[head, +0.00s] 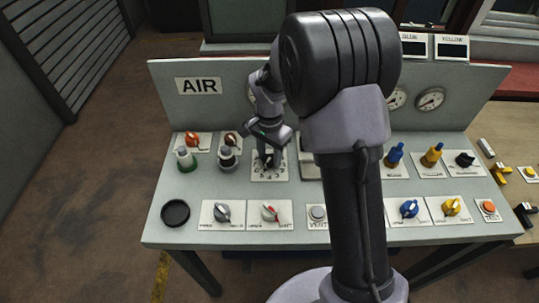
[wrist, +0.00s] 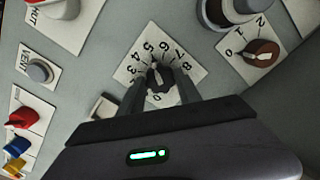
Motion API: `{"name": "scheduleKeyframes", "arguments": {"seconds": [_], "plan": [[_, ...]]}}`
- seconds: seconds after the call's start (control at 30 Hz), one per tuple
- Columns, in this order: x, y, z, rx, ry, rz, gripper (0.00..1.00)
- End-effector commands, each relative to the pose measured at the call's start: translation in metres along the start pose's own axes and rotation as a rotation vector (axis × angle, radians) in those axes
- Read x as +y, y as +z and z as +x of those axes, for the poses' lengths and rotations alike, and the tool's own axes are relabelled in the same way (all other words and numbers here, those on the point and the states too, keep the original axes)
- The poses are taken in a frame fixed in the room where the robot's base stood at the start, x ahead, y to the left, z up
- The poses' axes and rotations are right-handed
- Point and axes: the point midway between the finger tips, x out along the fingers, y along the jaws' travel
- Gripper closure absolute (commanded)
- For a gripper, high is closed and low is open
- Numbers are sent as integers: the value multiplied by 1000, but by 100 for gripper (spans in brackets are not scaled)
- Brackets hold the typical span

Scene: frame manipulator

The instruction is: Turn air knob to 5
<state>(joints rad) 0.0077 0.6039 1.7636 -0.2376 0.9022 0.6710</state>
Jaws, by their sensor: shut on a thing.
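The air knob (wrist: 161,77) is a small dark knob on a white dial plate (wrist: 188,66) with numbers around it. In the wrist view 4, 5 and 6 lie at the upper left, 7 and 8 at the upper right and 0 near the bottom. My gripper (wrist: 161,88) has a finger on each side of the knob and is shut on it. I cannot tell which number the knob points to. In the head view my gripper (head: 268,158) reaches down over the dial plate (head: 281,172), and its fingers hide most of the knob.
A brown selector knob (wrist: 262,50) is right of the dial in the wrist view. A grey vent button (wrist: 39,71) is at the left. In the head view, an AIR label (head: 199,86) is on the back panel, and a green-based valve (head: 186,158) stands left of my gripper.

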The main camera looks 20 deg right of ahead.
Motion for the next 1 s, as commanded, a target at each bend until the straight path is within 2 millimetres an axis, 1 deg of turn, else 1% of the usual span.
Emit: {"name": "scheduleKeyframes", "arguments": {"seconds": [0.3, 0.33, 0.43, 0.7, 0.77, 0.87, 0.97, 1.0], "plan": [[0, 0, -1, 1, -1, 0, 100], [0, 0, -1, 1, -1, 0, 57], [0, 0, 0, 1, -1, 0, 38], [0, 0, 0, 0, 0, 0, 38], [0, 0, -3, 1, -1, 0, 38], [0, 0, -21, 2, -2, 0, 38], [-1, -1, -53, 3, -3, 0, 38], [-1, -1, -68, 3, -4, 0, 38]]}}
